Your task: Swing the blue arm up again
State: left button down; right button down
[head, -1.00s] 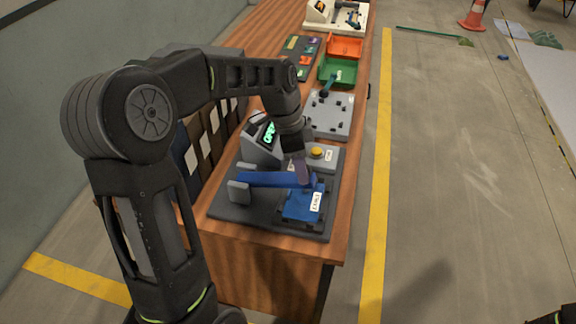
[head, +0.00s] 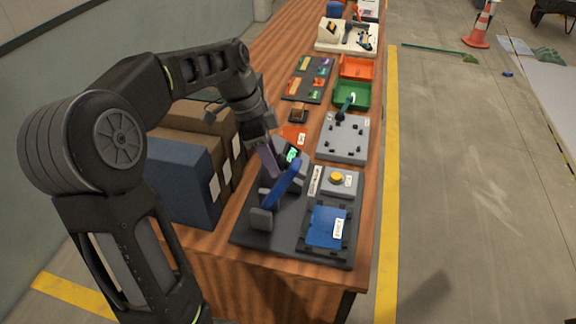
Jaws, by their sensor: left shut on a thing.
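The blue arm (head: 281,190) is tilted up from its grey pivot block (head: 262,218) on the dark base plate (head: 288,238). My left gripper (head: 268,160) is at the raised end of the blue arm, shut on it; the fingertips are partly hidden. The blue pad (head: 325,227) with a white label lies uncovered on the right of the base plate. A small grey display with green light (head: 292,154) stands behind the gripper, partly hidden. My right gripper is not in view.
A grey box with a yellow button (head: 337,178) is beside the blue pad. Blue and brown binders or boxes (head: 178,176) stand at the left. A grey pegged board (head: 343,139), green tray (head: 352,99) and orange tray (head: 357,68) lie farther back.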

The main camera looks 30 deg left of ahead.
pick_arm(q)
jog(key=shift+s+a+f+t+h+b, duration=0.1)
jog(key=shift+s+a+t+h+b, duration=0.1)
jog(key=shift+a+h, duration=0.4)
jog(key=shift+s+a+f+t+h+b, duration=0.15)
jog(key=shift+s+a+h, duration=0.1)
jog(key=shift+a, duration=0.5)
jog(key=shift+s+a+t+h+b, duration=0.1)
jog(key=shift+s+a+h+b, duration=0.1)
jog(key=shift+a+h, duration=0.4)
jog(key=c, duration=1.4)
grip_release()
jog(key=shift+c, duration=0.2)
jog(key=o, duration=0.3)
jog(key=shift+w, duration=0.25)
jog(key=shift+o, duration=0.5)
jog(key=shift+s+r, duration=0.1)
